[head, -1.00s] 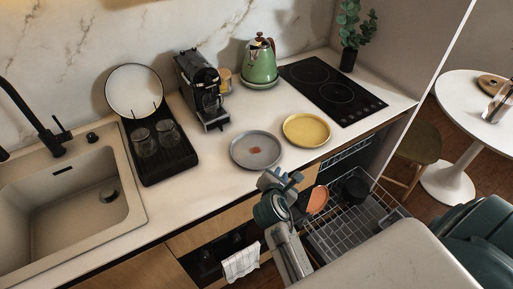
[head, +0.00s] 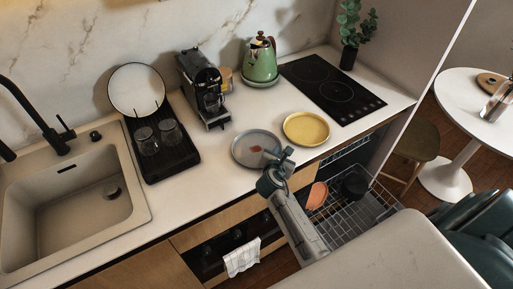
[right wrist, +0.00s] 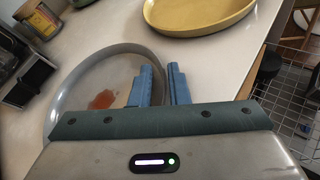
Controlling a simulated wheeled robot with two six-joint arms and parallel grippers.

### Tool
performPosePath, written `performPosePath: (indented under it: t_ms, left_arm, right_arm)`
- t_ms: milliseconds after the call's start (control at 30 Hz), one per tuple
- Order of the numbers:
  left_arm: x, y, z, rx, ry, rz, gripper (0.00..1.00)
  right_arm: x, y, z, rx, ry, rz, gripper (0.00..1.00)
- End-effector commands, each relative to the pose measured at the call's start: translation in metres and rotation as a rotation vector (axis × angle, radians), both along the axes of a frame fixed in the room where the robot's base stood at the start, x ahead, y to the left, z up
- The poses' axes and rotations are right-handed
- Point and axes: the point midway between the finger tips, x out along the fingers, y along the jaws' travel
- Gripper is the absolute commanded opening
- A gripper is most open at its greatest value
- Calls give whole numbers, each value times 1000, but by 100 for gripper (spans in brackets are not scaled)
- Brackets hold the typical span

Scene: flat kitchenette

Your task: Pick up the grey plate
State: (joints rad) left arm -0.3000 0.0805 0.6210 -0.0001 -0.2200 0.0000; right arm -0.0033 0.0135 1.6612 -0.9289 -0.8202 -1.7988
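The grey plate (head: 240,150) lies flat on the counter with a reddish stain in its middle. Its near right part is partly hidden by my right gripper (head: 281,158) in the head view. My left gripper is not in view.
A yellow plate (head: 306,128) lies just right of the grey plate. A coffee machine (head: 205,88) and green kettle (head: 261,64) stand behind. An open dishwasher rack (head: 345,222) with an orange plate (head: 317,195) and black bowl (head: 354,186) is below the counter edge at right.

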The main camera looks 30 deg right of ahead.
Motion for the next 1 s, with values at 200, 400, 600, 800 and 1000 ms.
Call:
performPosePath:
  t_ms: [200,400,600,800,1000]
  left_arm:
    - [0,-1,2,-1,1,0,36]
    - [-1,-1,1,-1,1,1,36]
    - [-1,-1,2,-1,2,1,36]
    - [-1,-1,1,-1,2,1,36]
    - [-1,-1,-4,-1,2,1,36]
  right_arm:
    - [6,-5,-3,1,-1,0,15]
    - [6,-5,-3,1,-1,0,0]
    - [6,-5,-2,2,-3,0,0]
    - [6,-5,-1,2,-3,0,0]
    - [6,-5,10,1,-5,-1,0]
